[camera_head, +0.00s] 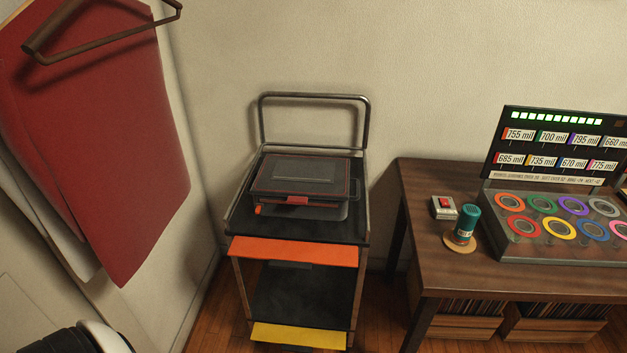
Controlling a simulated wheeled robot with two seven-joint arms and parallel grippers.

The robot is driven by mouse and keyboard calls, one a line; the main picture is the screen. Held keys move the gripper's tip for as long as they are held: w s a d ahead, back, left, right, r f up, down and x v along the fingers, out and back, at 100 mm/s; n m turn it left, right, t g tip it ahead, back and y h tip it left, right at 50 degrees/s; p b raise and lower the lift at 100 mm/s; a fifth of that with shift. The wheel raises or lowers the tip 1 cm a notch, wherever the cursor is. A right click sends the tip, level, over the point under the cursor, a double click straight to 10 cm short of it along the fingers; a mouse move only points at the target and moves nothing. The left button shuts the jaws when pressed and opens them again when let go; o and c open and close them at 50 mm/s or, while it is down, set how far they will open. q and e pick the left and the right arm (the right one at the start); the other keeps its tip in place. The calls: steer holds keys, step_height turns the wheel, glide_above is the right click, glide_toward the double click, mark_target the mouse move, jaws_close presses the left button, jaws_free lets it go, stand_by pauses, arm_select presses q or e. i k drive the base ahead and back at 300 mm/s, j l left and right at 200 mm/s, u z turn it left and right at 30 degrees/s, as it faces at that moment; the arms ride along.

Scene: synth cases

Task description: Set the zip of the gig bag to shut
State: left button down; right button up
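A dark grey flat case (302,174) with thin red edging lies on the top shelf of a trolley and looks like the gig bag. A red tab (298,200) shows at the middle of its front edge. A small orange piece (258,209) sits at its front left corner; I cannot tell if it is the zip's pull. The zip line is too small to read as open or shut. Neither of my grippers is in view.
The trolley (239,216) has a metal handle (314,97) at the back and orange (295,251) and yellow (298,336) front lips. Right of it, a wooden table (425,200) carries a teal-topped cylinder (467,221), a red-switch box (444,207) and a display. Red cloth (105,150) hangs left.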

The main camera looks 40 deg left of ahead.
mark_target(259, 205)
steer(key=j+u, duration=0.2)
steer(key=u, duration=1.25)
steer(key=i+l, duration=0.05)
steer(key=l, duration=0.05)
